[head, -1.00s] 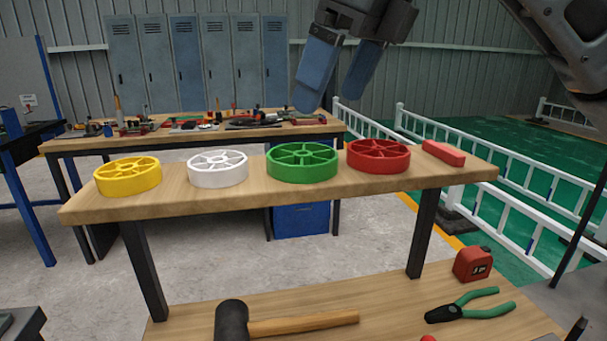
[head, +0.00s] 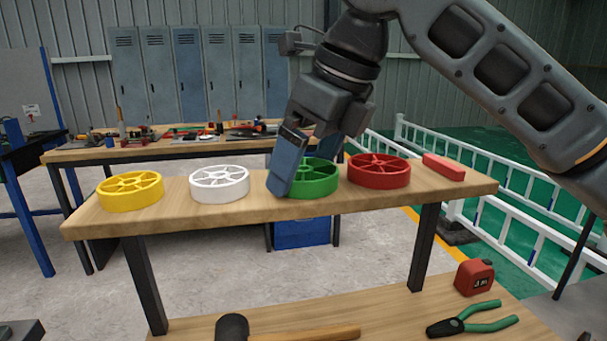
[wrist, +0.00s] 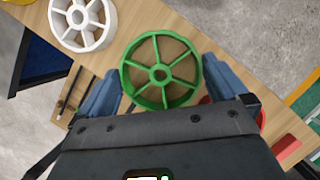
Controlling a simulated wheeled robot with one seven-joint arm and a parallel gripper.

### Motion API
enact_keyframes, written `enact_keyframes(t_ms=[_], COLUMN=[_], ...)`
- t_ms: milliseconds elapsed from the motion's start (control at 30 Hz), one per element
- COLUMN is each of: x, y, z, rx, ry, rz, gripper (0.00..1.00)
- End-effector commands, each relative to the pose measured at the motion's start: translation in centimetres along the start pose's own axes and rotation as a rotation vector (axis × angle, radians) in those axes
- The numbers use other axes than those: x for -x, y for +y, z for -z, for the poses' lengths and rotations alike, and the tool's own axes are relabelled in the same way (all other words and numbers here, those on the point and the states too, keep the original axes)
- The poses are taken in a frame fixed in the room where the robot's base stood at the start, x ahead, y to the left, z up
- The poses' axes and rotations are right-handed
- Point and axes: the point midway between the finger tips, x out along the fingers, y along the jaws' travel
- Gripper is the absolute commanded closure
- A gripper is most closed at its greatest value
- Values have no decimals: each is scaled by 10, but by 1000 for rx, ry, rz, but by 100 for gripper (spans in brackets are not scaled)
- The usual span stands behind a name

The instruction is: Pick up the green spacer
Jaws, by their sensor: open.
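The green spacer (head: 318,180) is a spoked wheel lying flat on the narrow wooden shelf, between the white spacer (head: 219,183) and the red spacer (head: 378,171). My gripper (head: 288,180) is in front of its left part in the head view and hides some of it. In the wrist view the green spacer (wrist: 161,72) sits ahead of and between the two blue fingers of my gripper (wrist: 160,84), which are spread apart and empty. I cannot tell whether a finger touches its rim.
A yellow spacer (head: 130,190) lies at the left of the shelf (head: 250,213), and a red block (head: 443,167) at the right. A lower shelf holds a mallet (head: 232,327), pliers (head: 470,320) and a tape measure (head: 474,277). A cluttered bench (head: 90,152) stands behind.

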Motion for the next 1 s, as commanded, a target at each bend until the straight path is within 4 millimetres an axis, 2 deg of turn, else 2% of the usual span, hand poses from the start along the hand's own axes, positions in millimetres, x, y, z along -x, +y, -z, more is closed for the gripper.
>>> enact_keyframes(t_ms=[67,533,833,1000], x=[0,0,3,15], y=[0,0,0,0], z=[0,0,-1,-6], rx=[0,-1,0,0], ry=[0,0,-1,-2], rz=[0,0,0,1], gripper=[3,47,47,47])
